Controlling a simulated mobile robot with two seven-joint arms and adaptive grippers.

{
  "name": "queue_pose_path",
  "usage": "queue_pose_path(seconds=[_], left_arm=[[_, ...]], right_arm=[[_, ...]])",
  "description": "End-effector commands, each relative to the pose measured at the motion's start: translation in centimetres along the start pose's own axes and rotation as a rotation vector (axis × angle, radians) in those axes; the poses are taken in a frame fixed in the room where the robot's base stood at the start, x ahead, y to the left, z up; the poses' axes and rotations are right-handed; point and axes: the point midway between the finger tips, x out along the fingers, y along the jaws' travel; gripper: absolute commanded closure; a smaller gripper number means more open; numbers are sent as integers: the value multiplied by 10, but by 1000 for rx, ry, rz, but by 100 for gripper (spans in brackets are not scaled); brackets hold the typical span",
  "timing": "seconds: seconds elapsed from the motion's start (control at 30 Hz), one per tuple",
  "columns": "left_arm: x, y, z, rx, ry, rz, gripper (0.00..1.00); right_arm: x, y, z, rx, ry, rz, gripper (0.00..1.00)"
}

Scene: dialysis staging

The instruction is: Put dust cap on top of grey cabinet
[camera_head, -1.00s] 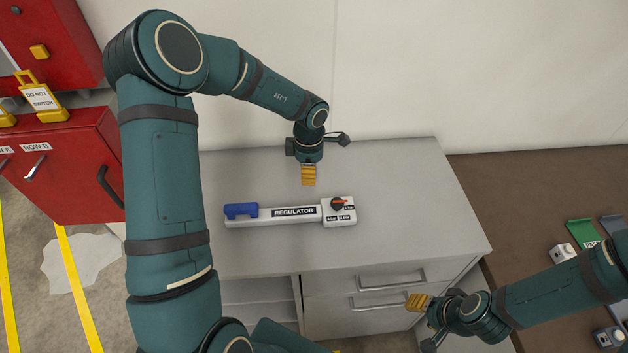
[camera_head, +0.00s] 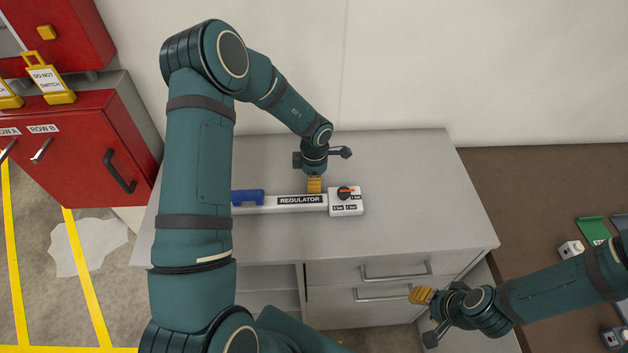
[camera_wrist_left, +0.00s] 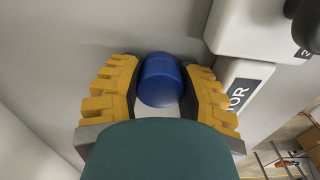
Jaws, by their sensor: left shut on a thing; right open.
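The grey cabinet (camera_head: 410,205) stands against the wall, with a broad flat top. My left gripper (camera_head: 314,186) is over that top, just behind the middle of the regulator. In the left wrist view, its yellow fingers (camera_wrist_left: 160,92) are shut on a rounded blue dust cap (camera_wrist_left: 161,80). The cap is hidden in the head view, and I cannot tell whether it touches the top. My right gripper (camera_head: 421,295) is open and empty in front of the cabinet's drawers.
A white regulator (camera_head: 346,208) with a blue end (camera_head: 247,197) lies on the cabinet top, close to my left gripper. The top's right part is clear. A red cabinet (camera_head: 85,150) stands at left. Green and white items (camera_head: 592,230) lie at right.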

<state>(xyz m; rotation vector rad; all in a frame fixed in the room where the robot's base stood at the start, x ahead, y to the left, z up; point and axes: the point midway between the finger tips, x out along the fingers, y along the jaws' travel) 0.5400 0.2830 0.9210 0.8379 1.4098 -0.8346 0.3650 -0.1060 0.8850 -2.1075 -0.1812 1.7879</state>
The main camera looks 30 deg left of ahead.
Motion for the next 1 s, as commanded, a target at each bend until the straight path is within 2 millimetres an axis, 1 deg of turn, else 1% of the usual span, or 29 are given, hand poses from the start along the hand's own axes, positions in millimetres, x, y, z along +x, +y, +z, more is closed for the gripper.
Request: queue_pose_path(seconds=[0.23,0.27,0.3,0.57,0.67,0.77,0.83,1.0], left_arm=[[2,0,0,0,0,-1,76],[2,0,0,0,0,0,54],[2,0,0,0,0,0,50],[2,0,0,0,0,0,50],[-1,0,0,0,0,1,50],[-13,1,0,-1,-2,2,50],[-24,1,0,-2,-2,3,50],[-61,1,0,-2,-2,3,50]], right_arm=[[-2,0,0,0,0,0,53],[-2,0,0,0,0,0,53],[-1,0,0,0,0,0,53],[-1,0,0,0,0,0,53],[0,0,0,0,0,0,53],[-2,-1,0,0,0,0,53],[-4,-1,0,0,0,-1,53],[-10,-3,-1,0,0,-2,53]])
